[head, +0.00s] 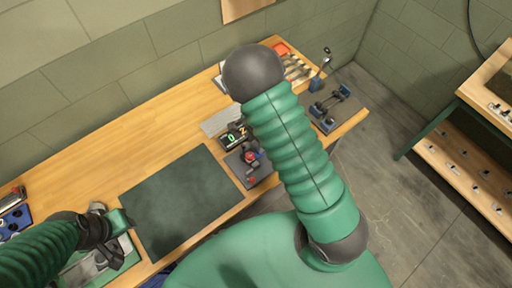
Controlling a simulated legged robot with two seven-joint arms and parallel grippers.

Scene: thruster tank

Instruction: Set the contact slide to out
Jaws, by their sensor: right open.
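I cannot tell for certain which fixture is the contact slide. A dark plate with blue blocks and dark bars (330,106) lies at the bench's right end. A small dark unit with a red knob (249,157) sits nearer, left of my right arm. My right arm crosses the middle of the view; its gripper is open but mostly hidden behind the arm, and its distance from either fixture is unclear. My left gripper (117,221) is at the lower left, over a green tray with grey parts (92,264); its jaws are not clear.
The wooden bench (150,140) runs along the tiled wall. A dark green mat (180,200) lies bare on it. A small lit display (233,136) stands beyond the red-knob unit. A striped panel (297,68) is at the back. A shelf rack (470,165) stands right.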

